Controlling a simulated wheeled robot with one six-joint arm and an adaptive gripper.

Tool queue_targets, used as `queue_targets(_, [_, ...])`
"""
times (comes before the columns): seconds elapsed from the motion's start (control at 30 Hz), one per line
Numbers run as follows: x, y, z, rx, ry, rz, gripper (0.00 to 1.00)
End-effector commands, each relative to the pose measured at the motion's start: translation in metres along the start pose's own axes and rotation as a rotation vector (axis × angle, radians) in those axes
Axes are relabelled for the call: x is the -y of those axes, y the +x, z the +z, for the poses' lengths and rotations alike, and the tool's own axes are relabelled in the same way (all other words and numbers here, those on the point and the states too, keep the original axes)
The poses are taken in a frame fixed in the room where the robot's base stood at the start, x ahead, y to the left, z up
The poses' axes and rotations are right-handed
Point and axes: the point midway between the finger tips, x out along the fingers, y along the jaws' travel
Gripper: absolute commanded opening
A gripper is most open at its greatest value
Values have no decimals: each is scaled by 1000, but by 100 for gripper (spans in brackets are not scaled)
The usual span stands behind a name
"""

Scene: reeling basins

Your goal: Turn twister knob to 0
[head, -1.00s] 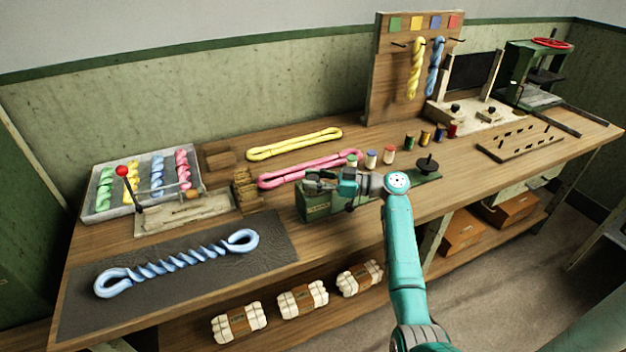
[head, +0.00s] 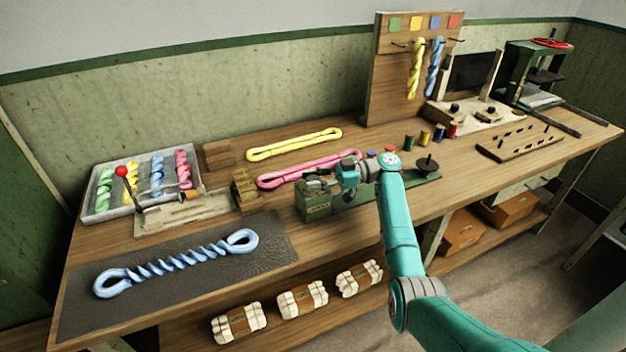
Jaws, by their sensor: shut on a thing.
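The twister is a small green machine (head: 316,209) near the front edge of the bench, with a green bed running right to a black round part on a post (head: 427,165). My gripper (head: 333,178) is at the top right of its green box. It is shut on what appears to be the twister knob, which my fingers hide. The knob's pointer and any 0 mark cannot be made out at this size.
A pink skein (head: 290,171) lies just behind the twister and a yellow one (head: 293,144) farther back. Thread spools (head: 424,138) stand to the right. A twisted blue skein (head: 175,263) lies on a dark mat (head: 265,250). A red-balled lever (head: 122,171) rises at left.

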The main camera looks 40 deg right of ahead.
Motion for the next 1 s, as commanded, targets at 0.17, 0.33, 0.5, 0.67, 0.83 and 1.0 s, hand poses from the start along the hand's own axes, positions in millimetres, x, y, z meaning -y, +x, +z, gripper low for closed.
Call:
queue_targets(0.17, [0,1,1,2,2,0,3])
queue_targets(0.33, [0,0,1,1,2,1,64])
queue_targets(0.5, [0,0,1,1,1,1,64])
queue_targets(0.67, [0,-3,0,1,1,2,64])
queue_targets(0.83, [-1,-24,0,1,1,4,64])
queue_targets(1.0, [-1,-59,0,1,2,4,64])
